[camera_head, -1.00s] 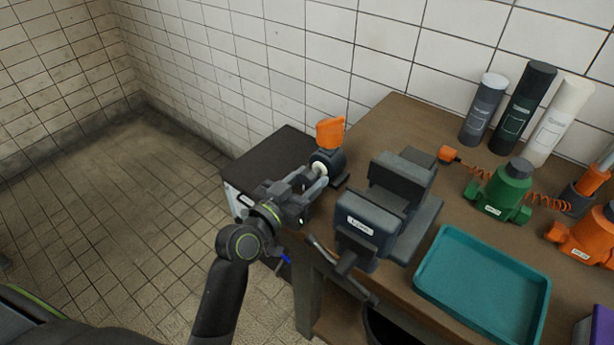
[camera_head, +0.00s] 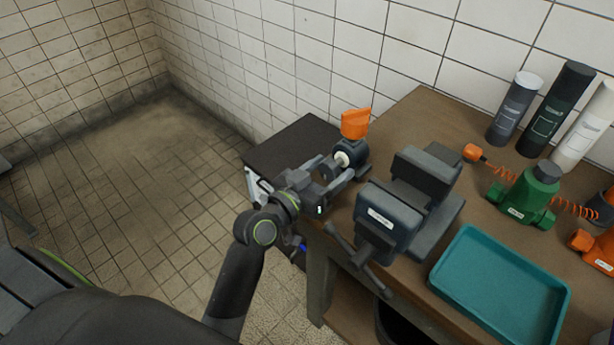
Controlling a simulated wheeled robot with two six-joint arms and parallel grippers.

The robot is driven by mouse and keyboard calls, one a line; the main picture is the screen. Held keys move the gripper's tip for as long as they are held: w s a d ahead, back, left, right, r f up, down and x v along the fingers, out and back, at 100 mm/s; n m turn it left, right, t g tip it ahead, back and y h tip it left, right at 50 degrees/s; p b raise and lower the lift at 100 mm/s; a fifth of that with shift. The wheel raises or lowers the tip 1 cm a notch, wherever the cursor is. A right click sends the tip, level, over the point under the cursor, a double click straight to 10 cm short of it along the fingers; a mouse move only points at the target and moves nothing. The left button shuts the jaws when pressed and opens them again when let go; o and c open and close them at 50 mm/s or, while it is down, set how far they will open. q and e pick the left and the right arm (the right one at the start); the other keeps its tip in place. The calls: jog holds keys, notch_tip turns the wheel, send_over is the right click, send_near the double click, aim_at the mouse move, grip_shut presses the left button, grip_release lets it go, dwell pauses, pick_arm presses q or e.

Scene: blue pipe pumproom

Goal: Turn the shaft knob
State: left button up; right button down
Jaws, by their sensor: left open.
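The shaft unit stands at the back left edge of the wooden bench, with a dark housing (camera_head: 353,154), an orange piece (camera_head: 356,123) on top and a pale shaft (camera_head: 342,160) facing left. A dark round end, apparently the shaft knob (camera_head: 329,169), shows at the pale shaft's left end. My left gripper (camera_head: 333,172) is open, its fingers pointing at the housing with one on each side of the knob. Whether the fingers touch the knob cannot be told. My right gripper is not in view.
A dark vise (camera_head: 393,215) stands just right of my left gripper, its handle jutting forward. A teal tray (camera_head: 500,285), a green pump (camera_head: 530,195) and several bottles (camera_head: 515,107) are farther right. A dark-topped cabinet (camera_head: 295,143) stands behind and left.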

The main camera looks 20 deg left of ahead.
pick_arm(q)
jog(key=b+v, duration=0.3)
jog(key=v, duration=1.4)
jog(key=a+f+n+g+y+p, duration=0.1)
jog(key=a+f+g+y, duration=0.15)
jog(key=f, duration=0.85)
jog(key=s+a+f+n+g+y+p, duration=0.15)
jog(key=a+f, duration=0.25)
jog(key=f, duration=0.7)
jog(key=a+f+n+g+y, duration=0.1)
jog(key=a+f+g+y, duration=0.15)
jog(key=f, duration=0.85)
jog(key=s+f+g+p, duration=0.1)
jog(key=s+f+g, duration=0.3)
jog(key=s+f, duration=0.6)
jog(key=s+f+m+g+p, duration=0.1)
jog(key=s+f+g, duration=0.4)
jog(key=s+f, duration=0.6)
jog(key=s, duration=0.5)
jog(key=shift+s+f+y, duration=0.25)
jog(key=shift+f+y, duration=0.1)
jog(key=shift+d, duration=0.1)
